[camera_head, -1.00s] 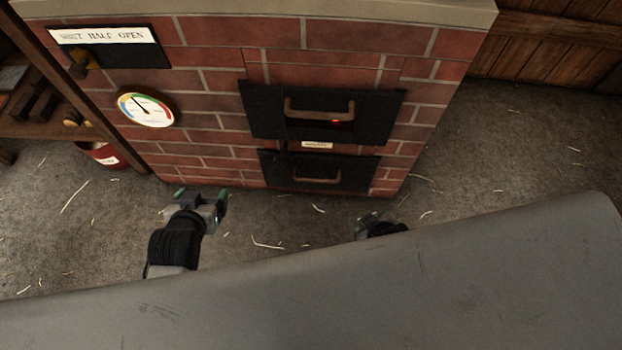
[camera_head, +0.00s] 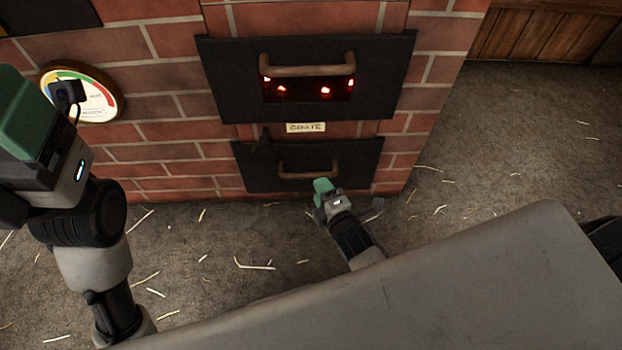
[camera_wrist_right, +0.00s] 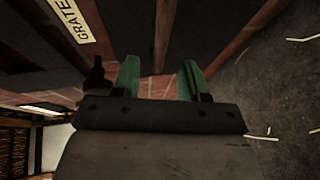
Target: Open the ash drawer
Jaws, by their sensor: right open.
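The ash drawer (camera_head: 352,165) is the lower black front in the brick furnace, and it looks shut. Its brown bar handle (camera_head: 308,174) runs across the front. My right gripper (camera_head: 322,187) is just below the handle's right end in the head view. In the right wrist view my right gripper (camera_wrist_right: 160,80) is open, with green fingers apart. The brown handle (camera_wrist_right: 163,35) lies ahead, in line with the gap between them; contact cannot be told. My left gripper (camera_head: 25,115) is raised at the left edge, partly cut off, its jaw opening unclear.
Above the drawer is a black door (camera_head: 228,80) with a handle and glowing embers in its opening. A grate label (camera_head: 306,127) and a small black lever (camera_head: 262,145) sit between. A round gauge (camera_head: 98,105) is beside my left gripper. Straw-littered floor (camera_head: 480,150) is open at right.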

